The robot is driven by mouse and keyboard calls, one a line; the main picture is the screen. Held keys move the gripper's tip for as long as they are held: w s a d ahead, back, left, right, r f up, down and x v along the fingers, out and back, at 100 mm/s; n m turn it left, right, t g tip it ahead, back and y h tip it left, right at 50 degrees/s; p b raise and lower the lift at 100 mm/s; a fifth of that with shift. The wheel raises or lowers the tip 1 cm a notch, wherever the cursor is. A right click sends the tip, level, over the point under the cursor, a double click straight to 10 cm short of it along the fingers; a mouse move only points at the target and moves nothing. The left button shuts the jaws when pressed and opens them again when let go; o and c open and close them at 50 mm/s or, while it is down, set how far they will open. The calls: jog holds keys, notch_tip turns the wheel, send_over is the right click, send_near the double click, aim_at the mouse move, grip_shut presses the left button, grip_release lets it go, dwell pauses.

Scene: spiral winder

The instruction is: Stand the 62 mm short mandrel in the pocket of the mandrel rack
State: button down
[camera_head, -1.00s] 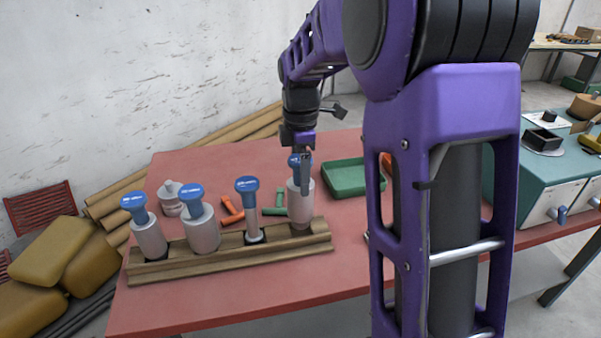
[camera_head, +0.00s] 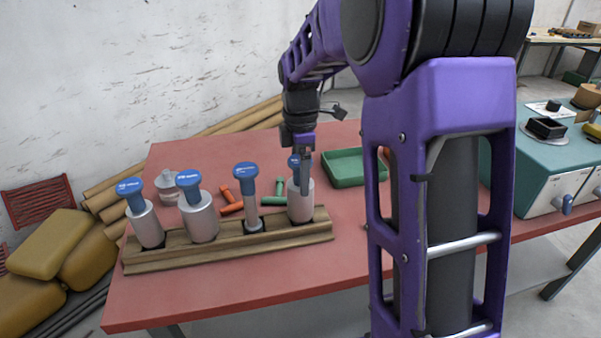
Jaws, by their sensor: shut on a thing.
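The wooden mandrel rack (camera_head: 290,235) lies along the front of the red table. A grey mandrel with a blue top (camera_head: 300,205) stands upright at the rack's right end, and its base appears to be in the pocket there. My gripper (camera_head: 302,160) is shut on this mandrel's blue top from above and hides part of it. I cannot read the label on the held mandrel. Three other blue-topped mandrels stand in the rack to its left: a thin one (camera_head: 251,205), a wide one (camera_head: 201,220) and one at the left end (camera_head: 148,228).
A green tray (camera_head: 352,180) lies behind and right of the rack. Orange (camera_head: 231,208) and green (camera_head: 273,201) pieces and a grey knobbed part (camera_head: 168,190) lie behind the rack. A teal machine (camera_head: 550,165) stands at the right. The table front is clear.

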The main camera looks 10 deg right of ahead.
dwell(0.3)
grip_release()
notch_tip(320, 180, up, 18)
jog(key=p, duration=0.3)
jog(key=shift+f+p, duration=0.25)
jog(key=shift+p, duration=0.1)
